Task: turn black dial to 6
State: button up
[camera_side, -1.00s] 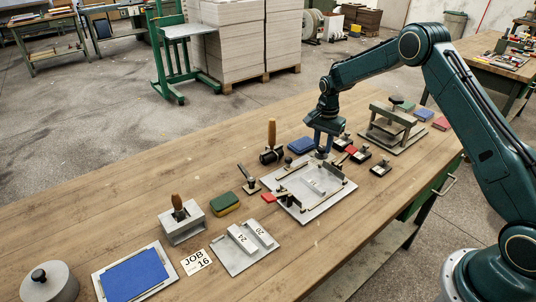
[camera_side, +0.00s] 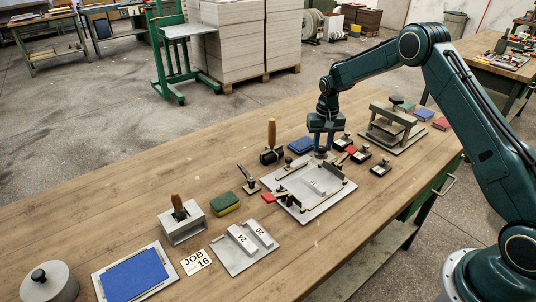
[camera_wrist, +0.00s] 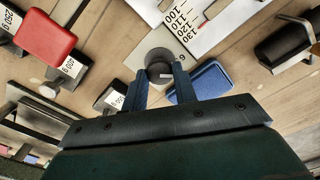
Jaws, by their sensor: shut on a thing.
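The black dial (camera_wrist: 158,57) is on the light plate in the wrist view, with a short white mark on its face. A printed 6 (camera_wrist: 182,57) shows on the plate just right of the dial; other dial numbers are hidden or not readable. The white mark points roughly to the right, toward the side of the 6; I cannot tell if it lines up exactly. My gripper (camera_wrist: 162,76) is shut on the dial, one finger on each side.
The metal plate (camera_side: 327,201) carries rails and a printed scale (camera_wrist: 196,25). A blue block (camera_side: 300,145) and a wooden-handled roller (camera_side: 271,155) are close by on the left.

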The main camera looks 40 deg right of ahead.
aim_at(322, 147)
jog(key=shift+n, duration=1.7)
jog(key=o, duration=1)
jog(key=shift+r, duration=0.15)
notch_tip(322, 147, up, 14)
jog(key=shift+f, duration=0.2)
jog(key=shift+r, duration=0.1)
